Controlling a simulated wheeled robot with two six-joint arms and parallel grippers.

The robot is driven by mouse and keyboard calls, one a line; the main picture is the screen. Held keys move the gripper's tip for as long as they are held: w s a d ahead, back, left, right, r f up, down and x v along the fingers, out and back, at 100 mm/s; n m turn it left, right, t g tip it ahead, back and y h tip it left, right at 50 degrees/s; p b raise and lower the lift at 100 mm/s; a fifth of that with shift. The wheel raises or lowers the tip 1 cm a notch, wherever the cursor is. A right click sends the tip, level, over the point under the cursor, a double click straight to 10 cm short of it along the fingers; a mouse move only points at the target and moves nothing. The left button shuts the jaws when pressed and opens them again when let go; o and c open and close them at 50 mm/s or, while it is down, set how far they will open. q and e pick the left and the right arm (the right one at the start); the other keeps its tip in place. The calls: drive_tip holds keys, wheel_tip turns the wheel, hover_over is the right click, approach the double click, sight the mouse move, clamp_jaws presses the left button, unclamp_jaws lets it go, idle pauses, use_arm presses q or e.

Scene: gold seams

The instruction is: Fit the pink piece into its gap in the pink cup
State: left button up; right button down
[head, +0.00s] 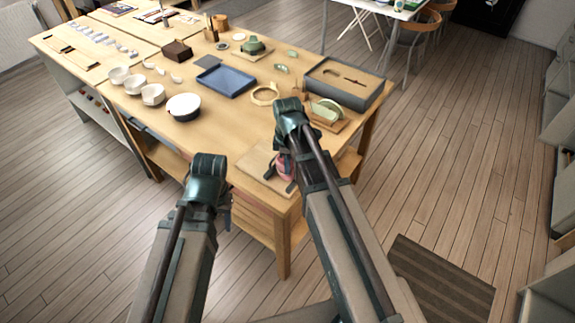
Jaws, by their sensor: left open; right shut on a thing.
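The pink cup (283,166) shows only in part at the table's near corner, by a pale square board. My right arm and gripper cover most of it. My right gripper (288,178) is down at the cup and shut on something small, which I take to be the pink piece. The piece itself and its gap cannot be made out behind the fingers. My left gripper (226,208) is open and empty, off the table's near edge, largely hidden behind its own wrist.
The pale board (258,160) lies at the near corner. A green piece on a stand (327,111) and a grey-rimmed tray (345,84) are beyond my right wrist. A white round bowl (183,107), a blue tray (226,81) and several white cups stand further left. Table room left of the board is clear.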

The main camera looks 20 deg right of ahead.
drive_tip(key=shift+f+b, duration=0.6)
idle(1.9)
idle(0.8)
drive_tip(key=shift+c, duration=2)
unclamp_jaws()
drive_tip(key=shift+r, duration=0.1)
drive_tip(key=shift+r+p, duration=2.95)
drive_tip(key=shift+p, duration=0.1)
